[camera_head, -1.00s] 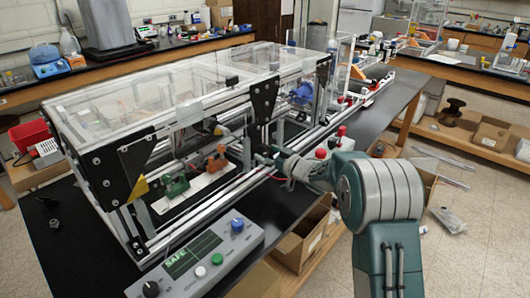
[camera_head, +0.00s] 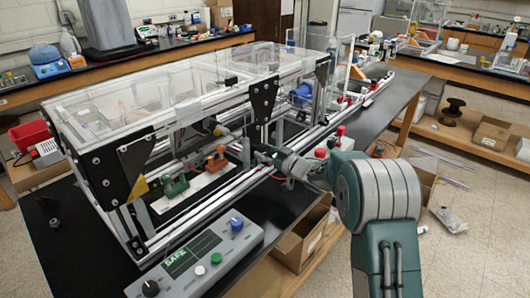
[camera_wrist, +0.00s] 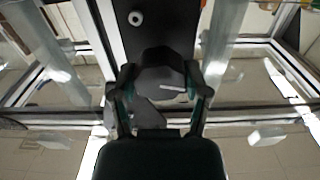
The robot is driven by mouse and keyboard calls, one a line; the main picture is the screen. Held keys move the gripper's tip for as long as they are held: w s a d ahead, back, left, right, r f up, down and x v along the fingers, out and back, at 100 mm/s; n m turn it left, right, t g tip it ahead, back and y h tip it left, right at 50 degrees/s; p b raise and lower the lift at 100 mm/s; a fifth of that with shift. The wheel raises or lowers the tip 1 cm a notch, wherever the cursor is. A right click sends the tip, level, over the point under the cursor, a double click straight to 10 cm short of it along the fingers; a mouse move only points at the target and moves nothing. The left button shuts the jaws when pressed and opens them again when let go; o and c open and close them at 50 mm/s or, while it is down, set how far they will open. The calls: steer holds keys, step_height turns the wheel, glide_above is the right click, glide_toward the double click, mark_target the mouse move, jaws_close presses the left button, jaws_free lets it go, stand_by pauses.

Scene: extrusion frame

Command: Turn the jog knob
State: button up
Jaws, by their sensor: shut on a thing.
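The jog knob (camera_wrist: 160,75) is dark with a white pointer line, seen close up between the fingers in the wrist view. My gripper (camera_wrist: 160,92) is shut on it, one finger on each side. The white line lies nearly level in that view. In the head view my gripper (camera_head: 262,154) is at the front rail of the extrusion frame (camera_head: 190,213), below a black bracket plate. The knob cannot be made out there, as it is small and hidden by the gripper.
A control box (camera_head: 200,262) with a green SAFE display and several knobs and buttons stands in front of the frame. Clear panels (camera_head: 165,95) cover the frame's top. Green and orange clamps (camera_head: 175,186) sit inside. Red-capped parts (camera_head: 321,154) stand near my wrist. Cardboard boxes (camera_head: 300,240) lie below.

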steer(key=n, duration=0.4)
steer(key=shift+n, duration=2.1)
steer(key=o, duration=1.1)
steer(key=shift+a, duration=0.15)
steer(key=shift+o, duration=0.2)
steer(key=v, duration=1.2)
steer(key=shift+f, duration=0.1)
